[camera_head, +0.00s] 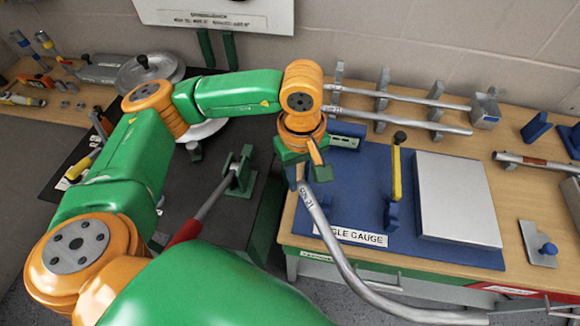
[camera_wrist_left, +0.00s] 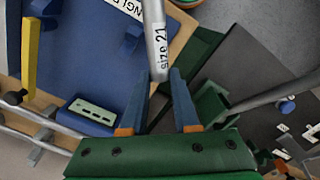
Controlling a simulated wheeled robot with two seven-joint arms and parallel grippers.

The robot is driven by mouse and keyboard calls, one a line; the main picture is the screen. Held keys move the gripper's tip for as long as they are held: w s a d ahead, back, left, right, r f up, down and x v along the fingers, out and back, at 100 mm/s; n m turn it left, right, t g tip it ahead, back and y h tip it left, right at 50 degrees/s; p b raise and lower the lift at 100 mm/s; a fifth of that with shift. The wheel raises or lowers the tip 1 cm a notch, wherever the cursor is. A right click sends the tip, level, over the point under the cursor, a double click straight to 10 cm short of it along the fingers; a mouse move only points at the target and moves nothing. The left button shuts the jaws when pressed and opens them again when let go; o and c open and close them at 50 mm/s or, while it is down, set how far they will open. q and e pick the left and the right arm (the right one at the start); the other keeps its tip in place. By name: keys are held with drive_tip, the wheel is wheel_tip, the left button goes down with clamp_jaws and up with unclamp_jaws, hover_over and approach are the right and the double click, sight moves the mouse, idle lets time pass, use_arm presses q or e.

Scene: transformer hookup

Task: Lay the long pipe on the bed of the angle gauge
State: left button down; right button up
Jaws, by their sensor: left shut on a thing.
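My left gripper (camera_head: 303,172) points down and is shut on one end of a long, bent grey pipe (camera_head: 332,240) with a size 21 label. The pipe bends down and runs off to the right, in front of the bench edge. In the left wrist view, the pipe end (camera_wrist_left: 158,45) lies between the fingertips of the left gripper (camera_wrist_left: 160,75). The angle gauge (camera_head: 361,190) has a blue base, a yellow arm (camera_head: 396,172) and a label partly hidden by the pipe. The gripper is at its left edge. My right gripper is not in view.
A silver plate (camera_head: 457,199) lies on the right of the blue base. Several pipes rest on a rack (camera_head: 381,98) behind. A dark machine with a green clamp (camera_head: 240,172) stands left.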

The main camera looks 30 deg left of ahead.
use_arm(q)
drive_tip(key=n, duration=0.2)
drive_tip(key=d+n+p, duration=0.1)
drive_tip(key=n, duration=0.1)
drive_tip(key=shift+d+n, duration=0.1)
drive_tip(key=shift+n, duration=0.2)
drive_tip(key=n, duration=0.2)
drive_tip(key=d+f+n+p, duration=0.1)
drive_tip(key=n, duration=0.1)
drive_tip(key=w+n+p, duration=0.1)
drive_tip(key=n, duration=0.1)
drive_tip(key=shift+w+d+f, duration=0.1)
drive_tip(key=shift+d+f, duration=0.1)
drive_tip(key=shift+f, duration=0.2)
drive_tip(key=shift+t+h, duration=0.4)
drive_tip(key=f+b, duration=0.4)
drive_tip(key=b, duration=0.2)
drive_tip(key=shift+a, duration=0.2)
drive_tip(key=c, duration=0.6)
unclamp_jaws()
